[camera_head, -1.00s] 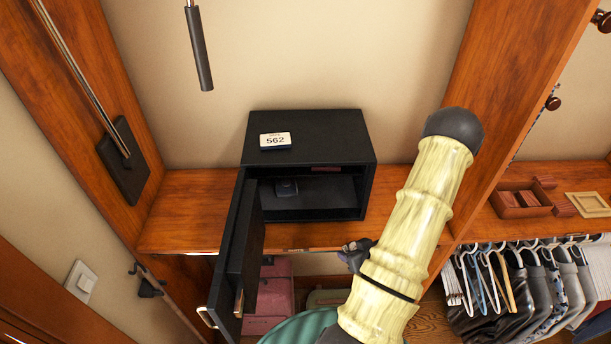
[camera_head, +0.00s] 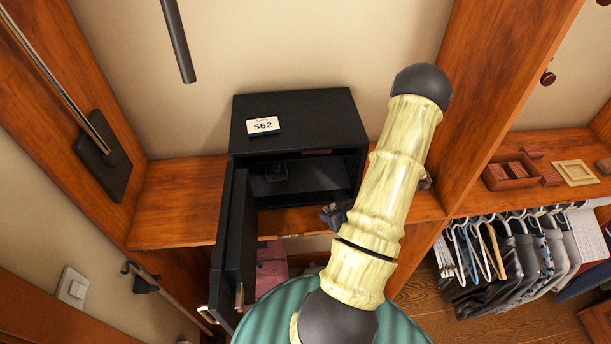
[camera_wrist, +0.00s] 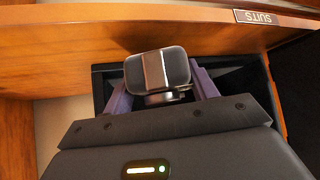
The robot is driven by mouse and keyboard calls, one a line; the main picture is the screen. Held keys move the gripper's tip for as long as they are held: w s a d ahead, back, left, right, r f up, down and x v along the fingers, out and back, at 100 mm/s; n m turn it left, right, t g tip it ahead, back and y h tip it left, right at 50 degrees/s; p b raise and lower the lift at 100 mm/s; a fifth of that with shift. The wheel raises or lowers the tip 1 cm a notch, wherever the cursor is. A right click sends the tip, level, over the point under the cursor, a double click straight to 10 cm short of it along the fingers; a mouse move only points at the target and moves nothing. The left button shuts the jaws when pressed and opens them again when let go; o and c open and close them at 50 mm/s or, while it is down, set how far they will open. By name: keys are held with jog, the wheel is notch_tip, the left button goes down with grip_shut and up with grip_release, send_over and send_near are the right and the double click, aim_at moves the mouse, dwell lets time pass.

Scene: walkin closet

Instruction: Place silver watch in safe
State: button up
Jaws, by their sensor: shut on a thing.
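The black safe (camera_head: 345,110) stands on the wooden shelf with its door (camera_head: 228,255) swung open to the left front. A small dark item (camera_head: 276,172) sits inside it. My gripper (camera_head: 335,213) is just in front of the safe's opening, near its lower right, partly hidden by my arm. In the wrist view my gripper (camera_wrist: 160,78) has its purple fingers shut on a dark rounded piece with a silver band, apparently the silver watch (camera_wrist: 155,68). The watch cannot be made out in the head view.
A tag reading 562 (camera_head: 263,125) lies on the safe. A wooden upright (camera_head: 490,110) stands right of my arm. Hanging clothes (camera_head: 520,255) and a small wooden box (camera_head: 510,178) are farther right. In the wrist view, an upside-down SUITS label (camera_wrist: 258,18) marks a wooden edge.

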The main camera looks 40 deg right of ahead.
aim_at(331, 204)
jog(key=shift+w+d+f+b, duration=0.1)
jog(key=shift+w+f+b, duration=0.35)
jog(key=shift+b, duration=0.4)
jog(key=w+b, duration=0.1)
jog(key=b, duration=0.1)
jog(key=w+b, duration=0.1)
jog(key=b, duration=0.2)
jog(key=shift+r, duration=0.2)
jog(key=shift+w+d+b, duration=0.1)
jog(key=shift+b, duration=1.05)
jog(key=b, duration=0.3)
jog(key=shift+w+b, duration=0.3)
jog(key=shift+w, duration=0.1)
jog(key=w+p, duration=0.1)
jog(key=w, duration=0.1)
jog(key=w+p, duration=0.1)
jog(key=w, duration=0.2)
jog(key=w+p, duration=0.1)
jog(key=w, duration=0.1)
jog(key=shift+w+d+r, duration=0.25)
jog(key=shift+d+r, duration=0.1)
jog(key=shift+d, duration=0.05)
jog(key=shift+w+f, duration=0.1)
jog(key=shift+d, duration=0.15)
